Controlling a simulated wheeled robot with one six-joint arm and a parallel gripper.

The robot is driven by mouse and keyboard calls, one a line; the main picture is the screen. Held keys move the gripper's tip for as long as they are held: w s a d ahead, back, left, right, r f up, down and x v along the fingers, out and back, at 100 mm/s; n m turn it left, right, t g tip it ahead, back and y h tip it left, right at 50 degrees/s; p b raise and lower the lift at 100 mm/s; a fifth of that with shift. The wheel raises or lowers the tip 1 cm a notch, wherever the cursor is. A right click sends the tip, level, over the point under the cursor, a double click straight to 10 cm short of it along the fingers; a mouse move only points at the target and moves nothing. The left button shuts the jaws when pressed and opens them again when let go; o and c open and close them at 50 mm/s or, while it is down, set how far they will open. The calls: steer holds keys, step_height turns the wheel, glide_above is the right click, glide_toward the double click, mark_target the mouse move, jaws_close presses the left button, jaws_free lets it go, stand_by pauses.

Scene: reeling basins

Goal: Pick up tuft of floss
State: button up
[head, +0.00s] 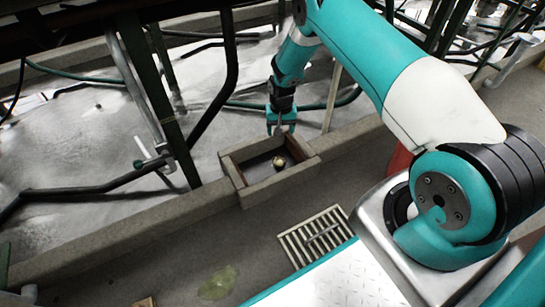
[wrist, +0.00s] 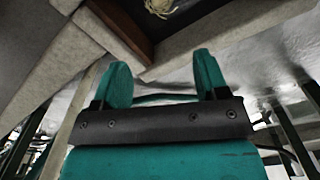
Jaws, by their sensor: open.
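A small pale yellowish tuft of floss (head: 279,162) lies on the dark floor of a stone-walled box (head: 284,181). The tuft also shows in the wrist view (wrist: 162,7), cut off by the top edge, as a loose tangled bundle. My gripper (head: 281,130) points down just behind the far side of the box in the head view. In the wrist view its two teal fingers (wrist: 160,68) are spread apart with nothing between them. They are apart from the tuft, near the box's pale wall (wrist: 225,38).
Wet grey basins with dark metal frames and pipes (head: 165,90) lie behind a low stone kerb (head: 130,220). A floor grate (head: 315,237) and a greenish patch (head: 218,283) are on the floor in front. A dark green hose (head: 75,75) runs across the left basin.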

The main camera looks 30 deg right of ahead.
steer(key=b, duration=0.7)
glide_above(279, 159)
steer(key=f, duration=1.1)
steer(key=shift+a+f, duration=0.2)
steer(key=shift+f, duration=0.1)
steer(key=f+b, duration=0.2)
steer(key=f, duration=0.1)
steer(key=f+b, duration=0.3)
steer(key=shift+s+d, duration=0.1)
steer(key=shift+d, duration=0.1)
steer(key=shift+r, duration=0.1)
steer(key=shift+c, duration=0.2)
steer(key=c, duration=1)
